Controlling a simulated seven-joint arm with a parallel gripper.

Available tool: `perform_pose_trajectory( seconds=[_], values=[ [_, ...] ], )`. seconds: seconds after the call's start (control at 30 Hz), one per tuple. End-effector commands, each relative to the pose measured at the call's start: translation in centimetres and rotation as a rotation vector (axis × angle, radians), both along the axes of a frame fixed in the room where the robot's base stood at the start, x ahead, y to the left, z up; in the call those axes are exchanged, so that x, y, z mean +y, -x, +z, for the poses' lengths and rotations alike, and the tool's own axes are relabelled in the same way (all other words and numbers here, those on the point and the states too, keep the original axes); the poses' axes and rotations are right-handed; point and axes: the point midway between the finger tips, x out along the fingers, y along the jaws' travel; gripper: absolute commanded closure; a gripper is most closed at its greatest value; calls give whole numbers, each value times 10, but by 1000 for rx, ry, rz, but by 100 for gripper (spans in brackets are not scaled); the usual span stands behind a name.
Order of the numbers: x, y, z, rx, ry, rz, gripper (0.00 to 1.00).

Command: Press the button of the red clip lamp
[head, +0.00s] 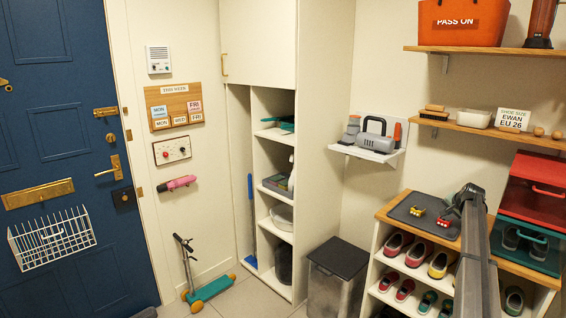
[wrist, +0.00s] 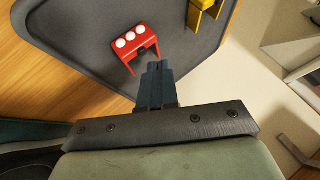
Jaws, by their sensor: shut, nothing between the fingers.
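The red clip lamp (wrist: 136,48) stands on the dark grey mat in the wrist view, with three round white lights on its top. A small dark part shows at its lower edge, right beside my fingertips. My gripper (wrist: 155,66) is shut and empty, its dark fingertips pointing at that lower edge. I cannot tell whether they touch the lamp. In the head view the red lamp (head: 444,222) is small, next to my gripper (head: 452,208). A yellow clip lamp (wrist: 203,14) stands to the right of the red one; it also shows in the head view (head: 417,210).
The grey mat (head: 406,214) lies on a wooden-topped shoe cubby (head: 384,215). Red (head: 536,190) and teal (head: 528,245) boxes are stacked on its right. A small shelf (head: 366,154) with a grey device is on the wall behind. A dark-lidded bin (head: 338,257) stands left of the cubby.

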Motion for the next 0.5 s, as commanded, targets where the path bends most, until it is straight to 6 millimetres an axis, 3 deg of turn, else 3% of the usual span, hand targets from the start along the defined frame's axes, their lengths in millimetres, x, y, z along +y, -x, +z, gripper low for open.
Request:
perform_pose_trajectory(
  seconds=[0.27,0.5],
  values=[
    [0,0,1,0,0,0,100],
    [-1,-1,15,0,0,0,100]
  ],
)
